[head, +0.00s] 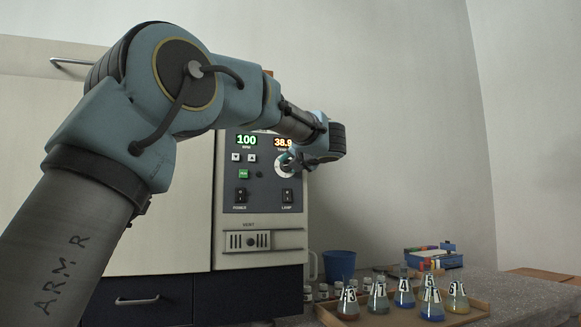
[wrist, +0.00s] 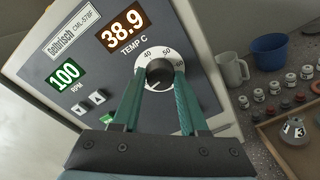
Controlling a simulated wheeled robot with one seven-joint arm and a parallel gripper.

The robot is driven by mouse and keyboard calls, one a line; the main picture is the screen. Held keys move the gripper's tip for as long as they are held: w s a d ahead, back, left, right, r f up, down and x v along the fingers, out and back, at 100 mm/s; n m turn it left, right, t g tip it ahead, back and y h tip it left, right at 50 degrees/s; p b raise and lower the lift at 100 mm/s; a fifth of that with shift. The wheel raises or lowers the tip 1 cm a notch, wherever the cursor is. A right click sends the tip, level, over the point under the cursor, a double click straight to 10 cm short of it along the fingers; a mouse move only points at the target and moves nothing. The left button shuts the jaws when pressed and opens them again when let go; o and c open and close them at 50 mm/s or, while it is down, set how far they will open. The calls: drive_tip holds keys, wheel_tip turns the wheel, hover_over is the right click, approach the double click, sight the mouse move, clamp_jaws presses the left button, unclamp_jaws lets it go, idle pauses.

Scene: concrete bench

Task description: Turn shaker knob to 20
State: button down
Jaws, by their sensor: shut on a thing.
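The shaker's control panel (head: 262,172) faces me in the head view, with a green display reading 100 RPM and an orange display that reads 38.9 TEMP C in the wrist view (wrist: 124,30). The knob (wrist: 159,73) is dark and round, set in a white dial (wrist: 152,54) with numbers such as 40 and 50 showing. My gripper (wrist: 160,82) is at the knob, its two teal fingers on either side of it, shut on it. In the head view my gripper (head: 294,160) partly covers the dial. The knob's pointer is hidden or too small to read.
Below the dial are rocker switches (head: 241,195) and a slotted plate (head: 249,241). At the right, a blue cup (head: 339,265), a mug (wrist: 231,69) and a wooden tray (head: 478,305) with numbered flasks stand on the bench.

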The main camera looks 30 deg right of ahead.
drive_tip(key=shift+c, duration=2.2)
unclamp_jaws()
drive_tip(key=shift+s, duration=0.1)
drive_tip(key=s+a, duration=0.1)
drive_tip(key=s, duration=0.9)
drive_tip(key=shift+s+a+r+b, duration=0.25)
drive_tip(key=shift+r+b, duration=0.05)
drive_tip(key=shift+b, duration=0.15)
